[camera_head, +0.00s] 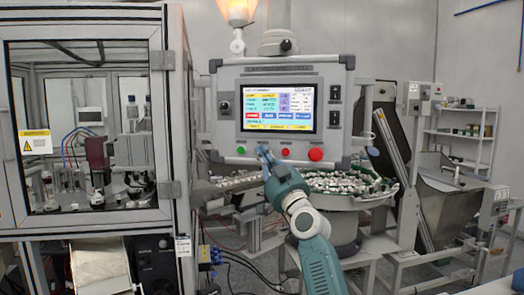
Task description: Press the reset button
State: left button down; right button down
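A control panel (222,138) with a lit screen (278,97) hangs in the middle. Along its lower edge are a green button (240,150), a small red button (285,151) and a larger red button (316,154). The labels are too small to read, so I cannot tell which is the reset button. My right gripper (263,151) is at the panel's lower edge, between the green and small red buttons. It covers that spot; I cannot tell whether it touches the panel. Its fingers are too small to judge. My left gripper is not in view.
A glass-walled machine cabinet (172,100) stands close on the left. Below and behind the panel is a round bowl (345,200) full of small parts. A metal hopper (445,212) and a shelf (470,138) stand at the right. An orange lamp (238,12) glows above.

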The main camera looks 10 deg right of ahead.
jog(key=s+a+p, duration=0.3)
jog(key=s+p, duration=0.2)
jog(key=shift+s, duration=0.2)
dwell(0.3)
jog(key=shift+w+d+f, duration=0.1)
dwell(0.4)
